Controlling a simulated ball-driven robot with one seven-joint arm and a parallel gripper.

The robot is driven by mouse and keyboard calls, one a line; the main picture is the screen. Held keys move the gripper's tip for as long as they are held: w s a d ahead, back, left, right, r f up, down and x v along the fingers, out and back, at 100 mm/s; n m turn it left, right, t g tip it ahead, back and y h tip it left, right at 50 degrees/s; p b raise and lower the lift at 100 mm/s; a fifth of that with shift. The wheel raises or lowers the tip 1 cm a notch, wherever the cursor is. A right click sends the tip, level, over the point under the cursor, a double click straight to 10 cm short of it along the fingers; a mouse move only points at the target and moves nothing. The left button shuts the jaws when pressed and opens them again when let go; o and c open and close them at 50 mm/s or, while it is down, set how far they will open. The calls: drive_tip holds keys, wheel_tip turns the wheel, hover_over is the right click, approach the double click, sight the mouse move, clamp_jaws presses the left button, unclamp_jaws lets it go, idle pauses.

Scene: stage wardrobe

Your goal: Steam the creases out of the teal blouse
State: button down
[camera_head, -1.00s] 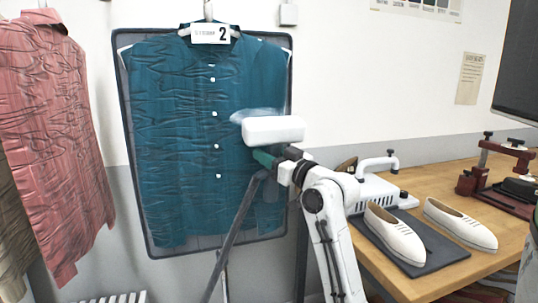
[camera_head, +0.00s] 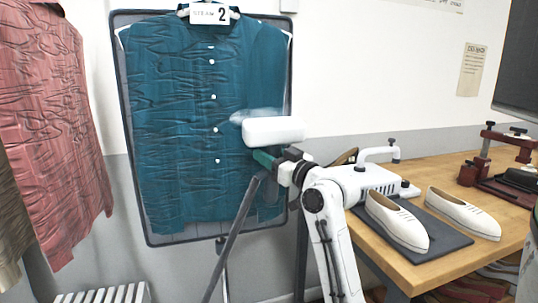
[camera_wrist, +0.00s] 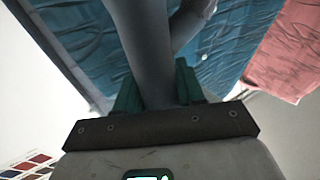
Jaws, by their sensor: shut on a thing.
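The teal blouse (camera_head: 172,125) hangs buttoned on a dark-framed board, with a tag marked 2 at its collar. Its left half is full of creases; its right half looks smoother. My gripper (camera_head: 264,160) is shut on the steamer (camera_head: 274,131), whose white head stands in front of the blouse's right side. A pale puff of steam shows at the head's left end. I cannot tell whether the head touches the cloth. In the wrist view, the green fingers of my gripper (camera_wrist: 157,88) close around the steamer's grey body (camera_wrist: 148,45), and the blouse (camera_wrist: 235,45) lies beyond.
A creased red shirt (camera_head: 55,130) hangs at the left. A dark pole slants below my gripper.

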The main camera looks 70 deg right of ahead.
drive_tip(key=b, duration=0.4)
hover_over(274, 193)
drive_tip(key=w, duration=0.2)
drive_tip(key=shift+s+d+f, duration=0.1)
drive_tip(key=shift+d+f, duration=0.05)
drive_tip(key=shift+f, duration=1.1)
drive_tip(key=shift+s+d+f, duration=0.1)
drive_tip(key=shift+d+f, duration=0.05)
drive_tip(key=shift+f, duration=1.25)
drive_tip(key=shift+f+b, duration=2.05)
drive_tip(key=shift+f, duration=0.35)
wheel_tip(274, 193, down, 9)
drive_tip(key=b, duration=0.8)
drive_tip(key=shift+f, duration=0.25)
wheel_tip(274, 193, down, 4)
drive_tip(key=b, duration=0.4)
drive_tip(key=shift+f, duration=0.25)
drive_tip(key=shift+a, duration=0.1)
